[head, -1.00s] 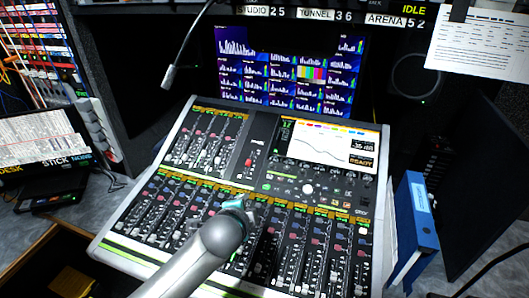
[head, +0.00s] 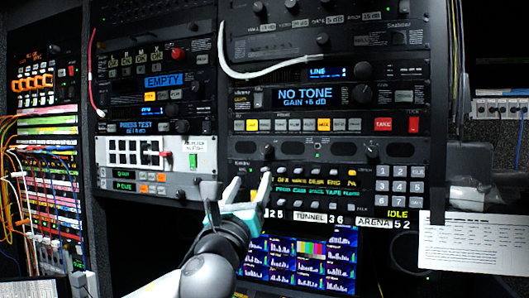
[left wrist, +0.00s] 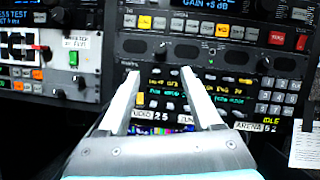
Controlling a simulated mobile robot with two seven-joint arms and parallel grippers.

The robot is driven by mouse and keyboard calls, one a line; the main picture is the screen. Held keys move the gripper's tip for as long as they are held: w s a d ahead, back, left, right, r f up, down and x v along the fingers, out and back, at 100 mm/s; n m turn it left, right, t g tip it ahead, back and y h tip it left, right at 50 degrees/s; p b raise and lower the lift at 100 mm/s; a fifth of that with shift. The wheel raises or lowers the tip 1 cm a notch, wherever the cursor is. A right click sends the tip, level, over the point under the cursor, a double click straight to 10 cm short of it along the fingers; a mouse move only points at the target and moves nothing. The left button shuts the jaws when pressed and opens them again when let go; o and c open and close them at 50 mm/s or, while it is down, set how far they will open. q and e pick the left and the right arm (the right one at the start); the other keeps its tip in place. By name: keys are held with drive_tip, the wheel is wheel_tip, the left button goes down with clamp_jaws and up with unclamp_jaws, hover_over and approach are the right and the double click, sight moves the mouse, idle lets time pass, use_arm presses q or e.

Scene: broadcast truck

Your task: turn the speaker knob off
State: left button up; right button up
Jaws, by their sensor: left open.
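My left gripper (head: 251,184) is open and empty, its two pale fingers pointing up at the rack. In the left wrist view the gripper (left wrist: 160,80) has a clear gap between its fingers. A small dark knob (head: 268,152) sits on a black rack panel just above the fingertips. It also shows in the left wrist view (left wrist: 163,48), above the gap and apart from the fingers. I cannot read a speaker label, so I cannot tell if this is the speaker knob, nor its setting. My right gripper is not in view.
Below that panel is an intercom unit (head: 310,188) with lit labels and a keypad (head: 400,186). A "NO TONE" unit (head: 308,97) is above. A white cable (head: 250,73) loops across the rack. A monitor (head: 300,262) and a paper sheet (head: 470,243) are lower down.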

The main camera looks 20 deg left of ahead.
sight(265, 150)
use_arm(q)
drive_tip(key=p+x, duration=0.4)
drive_tip(key=x, duration=1)
drive_tip(key=shift+w, duration=0.2)
clamp_jaws()
idle(0.3)
